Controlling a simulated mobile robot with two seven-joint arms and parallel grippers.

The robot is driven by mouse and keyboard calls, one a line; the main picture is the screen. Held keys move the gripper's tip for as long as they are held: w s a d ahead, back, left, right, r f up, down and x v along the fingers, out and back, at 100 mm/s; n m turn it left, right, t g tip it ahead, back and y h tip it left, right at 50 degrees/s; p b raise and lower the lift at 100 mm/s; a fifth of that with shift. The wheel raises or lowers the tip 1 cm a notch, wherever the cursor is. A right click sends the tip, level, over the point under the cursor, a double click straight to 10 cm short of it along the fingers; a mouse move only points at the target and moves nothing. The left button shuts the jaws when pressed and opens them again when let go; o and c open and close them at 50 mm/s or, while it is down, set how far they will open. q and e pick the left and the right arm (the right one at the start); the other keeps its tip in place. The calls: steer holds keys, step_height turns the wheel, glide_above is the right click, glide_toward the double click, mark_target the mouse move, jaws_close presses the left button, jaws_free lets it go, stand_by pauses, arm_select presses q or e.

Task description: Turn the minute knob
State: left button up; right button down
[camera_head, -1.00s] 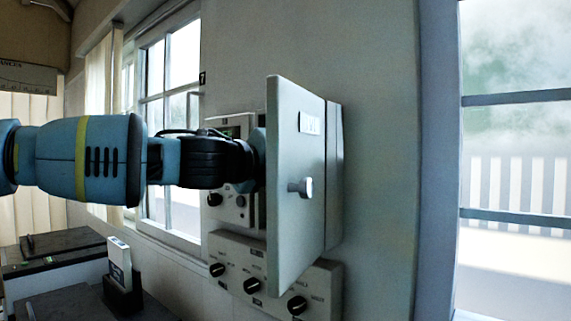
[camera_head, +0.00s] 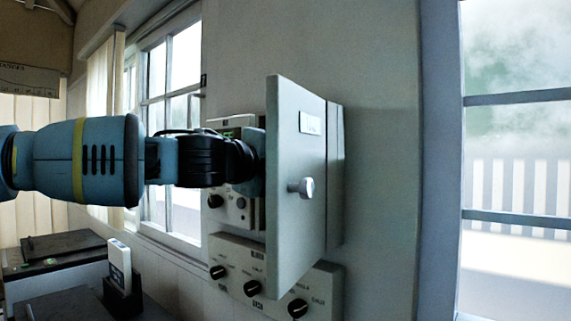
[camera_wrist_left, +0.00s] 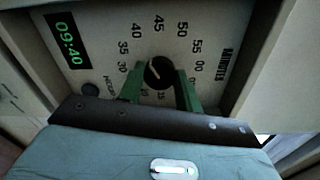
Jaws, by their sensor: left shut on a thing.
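The minute knob (camera_wrist_left: 159,73) is a round black knob with a pale pointer mark, in the middle of a dial in the left wrist view. Numbers from about 30 to 55 and 00 ring it, with the word MINUTES at the right. My left gripper (camera_wrist_left: 160,88) has green fingers on either side of the knob and is shut on it. A green display (camera_wrist_left: 68,38) reads 09:40. In the head view the open cabinet door (camera_head: 292,235) hides my left gripper and the dial. My right gripper is not in view.
The door has a round handle (camera_head: 302,188) and stands out from the wall beside my left arm. A panel with several black knobs (camera_head: 236,268) is below. A window (camera_head: 170,80) is behind the arm. A white box-like item (camera_head: 119,263) stands in a dark holder at lower left.

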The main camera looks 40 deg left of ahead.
arm_select(q)
steer(key=o, duration=1)
steer(key=s+p, duration=0.1)
steer(key=s, duration=0.6)
steer(key=shift+s+a+r, duration=0.15)
steer(key=shift+s+a, duration=0.2)
steer(key=shift+s, duration=0.05)
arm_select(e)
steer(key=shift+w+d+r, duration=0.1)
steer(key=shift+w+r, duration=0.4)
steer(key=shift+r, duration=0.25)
